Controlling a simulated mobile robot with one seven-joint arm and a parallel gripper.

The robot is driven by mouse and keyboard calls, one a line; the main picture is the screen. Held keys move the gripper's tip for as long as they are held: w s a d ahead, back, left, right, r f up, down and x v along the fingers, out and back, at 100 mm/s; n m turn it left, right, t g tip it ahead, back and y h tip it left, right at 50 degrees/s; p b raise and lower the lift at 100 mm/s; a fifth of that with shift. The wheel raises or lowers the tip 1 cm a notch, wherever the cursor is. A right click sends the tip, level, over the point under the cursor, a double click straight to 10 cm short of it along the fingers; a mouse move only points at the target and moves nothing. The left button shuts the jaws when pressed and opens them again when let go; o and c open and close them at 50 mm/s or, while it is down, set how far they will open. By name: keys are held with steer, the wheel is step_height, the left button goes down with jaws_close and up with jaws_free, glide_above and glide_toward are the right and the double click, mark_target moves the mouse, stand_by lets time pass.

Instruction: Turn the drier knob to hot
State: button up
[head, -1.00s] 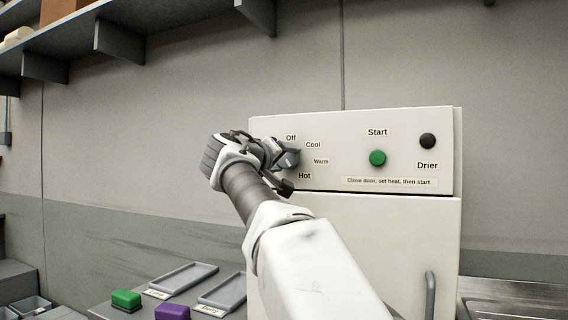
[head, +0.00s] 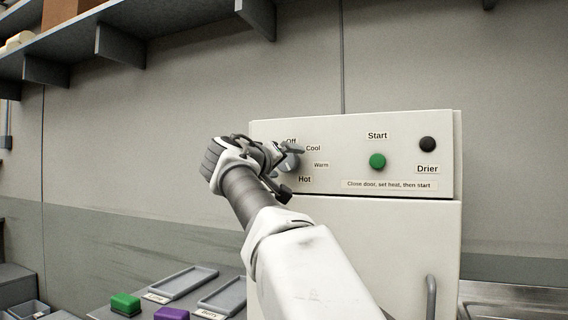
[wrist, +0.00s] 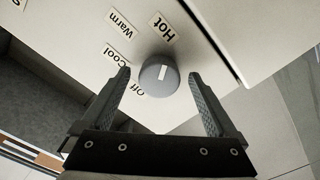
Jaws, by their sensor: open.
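The round grey drier knob (wrist: 151,83) sits on the white panel, with a white pointer mark on its face. In the wrist view the mark points roughly toward the Hot label (wrist: 161,28). The Warm (wrist: 120,22), Cool (wrist: 117,55) and Off (wrist: 138,87) labels lie around the knob's left side. My gripper (wrist: 158,74) is open, one finger on each side of the knob, with a small gap showing on both sides. In the head view my gripper (head: 289,168) partly hides the knob (head: 291,161) and the Off label.
The drier (head: 360,225) has a green start button (head: 377,161), a black button (head: 427,144) and a door handle (head: 431,297). Trays (head: 183,281), a green block (head: 125,303) and a purple block (head: 172,314) lie at lower left. A shelf (head: 130,50) runs above.

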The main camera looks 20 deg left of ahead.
steer(key=s+a+b, duration=0.1)
steer(key=s+b, duration=0.2)
steer(key=s, duration=1.4)
steer(key=shift+s+a+b, duration=0.15)
steer(key=shift+s+b, duration=0.05)
steer(key=shift+b, duration=0.1)
